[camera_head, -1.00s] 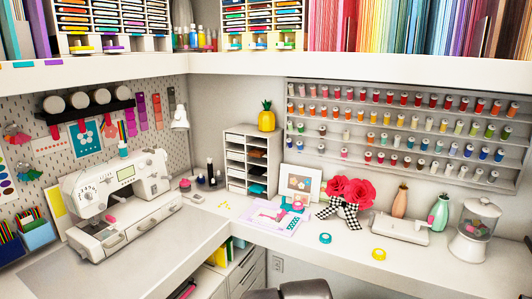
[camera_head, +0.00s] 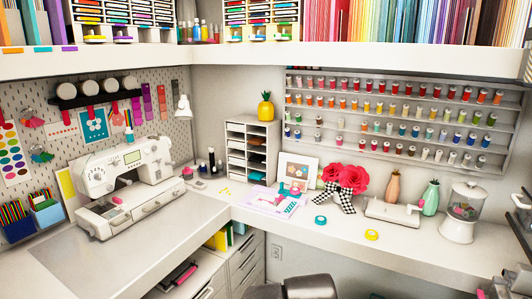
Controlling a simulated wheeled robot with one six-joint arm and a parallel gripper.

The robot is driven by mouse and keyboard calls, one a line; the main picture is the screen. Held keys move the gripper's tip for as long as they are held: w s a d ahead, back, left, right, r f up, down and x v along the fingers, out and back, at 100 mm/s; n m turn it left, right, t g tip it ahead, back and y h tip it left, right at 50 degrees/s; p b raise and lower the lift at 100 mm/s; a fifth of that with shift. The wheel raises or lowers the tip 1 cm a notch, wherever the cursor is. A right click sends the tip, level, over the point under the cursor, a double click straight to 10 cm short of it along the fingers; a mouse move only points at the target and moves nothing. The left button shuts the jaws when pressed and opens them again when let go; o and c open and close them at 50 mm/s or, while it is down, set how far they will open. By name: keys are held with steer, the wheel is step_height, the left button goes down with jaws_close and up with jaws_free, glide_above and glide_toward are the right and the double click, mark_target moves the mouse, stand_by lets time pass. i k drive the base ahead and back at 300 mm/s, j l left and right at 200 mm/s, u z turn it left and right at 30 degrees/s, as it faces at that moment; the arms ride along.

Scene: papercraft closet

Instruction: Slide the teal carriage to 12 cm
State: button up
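I cannot make out a teal carriage or a centimetre scale for certain. A small teal piece (camera_head: 290,189) lies by the patterned papers at the counter's back corner, too small to identify. A teal tape roll (camera_head: 320,220) lies on the counter in front of the flowers. My gripper is not recognisable in the view.
A white sewing machine (camera_head: 125,175) stands on the left counter (camera_head: 40,275). Red flowers (camera_head: 343,178), a yellow tape roll (camera_head: 371,235) and a lidded jar (camera_head: 462,212) stand or lie on the right counter. A dark chair (camera_head: 305,288) is below its front edge.

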mark_target(285, 192)
steer(key=i+j+u, duration=0.2)
steer(key=i, duration=0.95)
steer(key=l, duration=0.1)
